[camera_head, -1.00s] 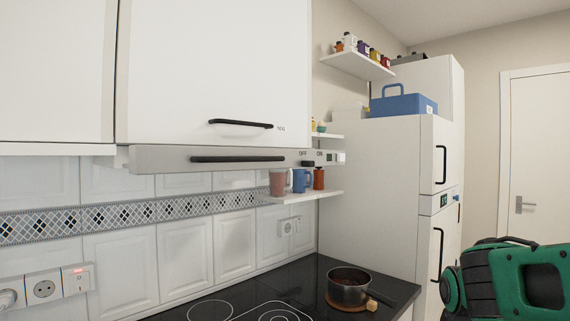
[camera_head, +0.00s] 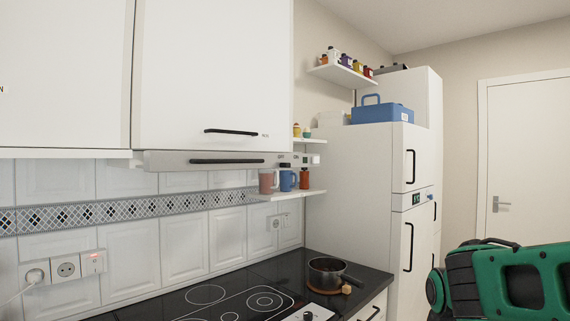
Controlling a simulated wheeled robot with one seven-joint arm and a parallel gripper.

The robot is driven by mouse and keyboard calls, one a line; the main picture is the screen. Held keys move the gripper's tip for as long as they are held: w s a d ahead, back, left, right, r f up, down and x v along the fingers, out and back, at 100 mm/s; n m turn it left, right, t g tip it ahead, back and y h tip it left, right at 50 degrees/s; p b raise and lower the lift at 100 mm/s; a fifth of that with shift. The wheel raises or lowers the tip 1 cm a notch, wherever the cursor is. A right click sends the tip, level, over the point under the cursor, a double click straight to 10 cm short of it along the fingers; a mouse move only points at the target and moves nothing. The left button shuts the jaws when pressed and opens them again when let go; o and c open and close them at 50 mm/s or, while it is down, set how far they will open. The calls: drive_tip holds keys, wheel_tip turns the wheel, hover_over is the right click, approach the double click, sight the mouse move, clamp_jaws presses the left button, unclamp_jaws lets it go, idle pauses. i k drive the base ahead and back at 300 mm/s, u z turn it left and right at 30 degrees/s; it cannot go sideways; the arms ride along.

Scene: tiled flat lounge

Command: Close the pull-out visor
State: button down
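The pull-out visor (camera_head: 170,163) is a pale grey strip with a long black handle (camera_head: 227,161). It sits under a white wall cabinet (camera_head: 215,75) above the hob. Its right end carries small dark markings and switches. The frame does not let me tell exactly how far it stands out from the cabinet. Part of my green and black arm (camera_head: 510,283) shows at the lower right, apart from the visor. My gripper is not in view.
A black hob (camera_head: 225,298) lies below, with a dark pot (camera_head: 328,271) near its right end. A small shelf (camera_head: 290,195) holds mugs just below the visor's right end. A tall white unit (camera_head: 340,185) stands to the right, with a blue box (camera_head: 380,113) on top.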

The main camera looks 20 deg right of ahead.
sight(154, 162)
drive_tip(key=u, duration=0.7)
drive_tip(key=i, duration=0.7)
drive_tip(key=z, duration=0.6)
